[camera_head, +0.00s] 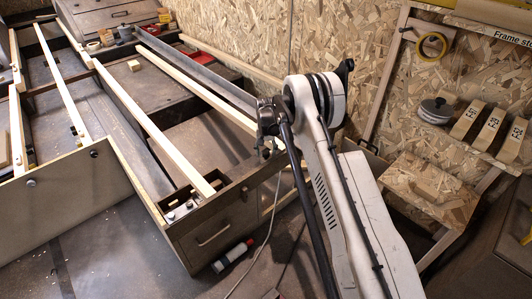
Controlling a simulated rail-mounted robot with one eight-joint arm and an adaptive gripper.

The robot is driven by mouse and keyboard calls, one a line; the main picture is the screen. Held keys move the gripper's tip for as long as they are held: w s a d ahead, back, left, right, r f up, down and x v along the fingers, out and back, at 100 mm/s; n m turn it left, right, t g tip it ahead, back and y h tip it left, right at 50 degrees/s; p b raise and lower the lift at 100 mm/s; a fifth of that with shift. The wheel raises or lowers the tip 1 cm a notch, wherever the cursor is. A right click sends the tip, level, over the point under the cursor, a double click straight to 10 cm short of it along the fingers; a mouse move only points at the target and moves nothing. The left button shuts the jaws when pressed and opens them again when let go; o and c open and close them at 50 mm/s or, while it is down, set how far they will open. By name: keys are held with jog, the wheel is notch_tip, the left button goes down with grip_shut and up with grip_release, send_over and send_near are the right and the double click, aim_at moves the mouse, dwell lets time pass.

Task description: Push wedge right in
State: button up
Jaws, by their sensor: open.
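A small pale wooden block (134,65) lies on the workbench at the back left. It is too small to tell whether it is the wedge, and I cannot make out any other wedge clearly. What appears to be my gripper (266,149), dark and small, hangs at the end of my arm. It is above the right end of the bench frame (243,183), near the end of a pale wooden rail. Its jaws are open, and nothing can be seen between them. My arm hides part of the frame's right side.
Several long pale rails (147,125) cross the frame. Small metal parts (187,205) lie at its front corner. A red-and-dark bottle (233,256) lies on the floor by a cable.

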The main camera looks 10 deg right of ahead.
notch_tip(320, 180, up, 12)
dwell(0.6)
jog(key=s+a+r+n+t, duration=0.1)
jog(key=s+r+t, duration=0.1)
jog(key=s+r, duration=1)
jog(key=s+a+r+n+t, duration=0.1)
jog(key=s+r, duration=0.7)
jog(key=r, duration=0.8)
jog(key=s+r+t, duration=0.2)
jog(key=s+r, duration=0.2)
jog(key=s, duration=1.2)
jog(key=s+f+n+t, duration=0.1)
jog(key=s+f, duration=0.1)
jog(key=s, duration=0.5)
jog(key=s+f+n+t, duration=0.1)
jog(key=s+f, duration=0.2)
jog(key=s, duration=0.4)
notch_tip(320, 180, up, 18)
jog(key=p, duration=1.8)
jog(key=shift+w+a, duration=0.15)
jog(key=shift+a, duration=0.15)
jog(key=shift+r, duration=0.1)
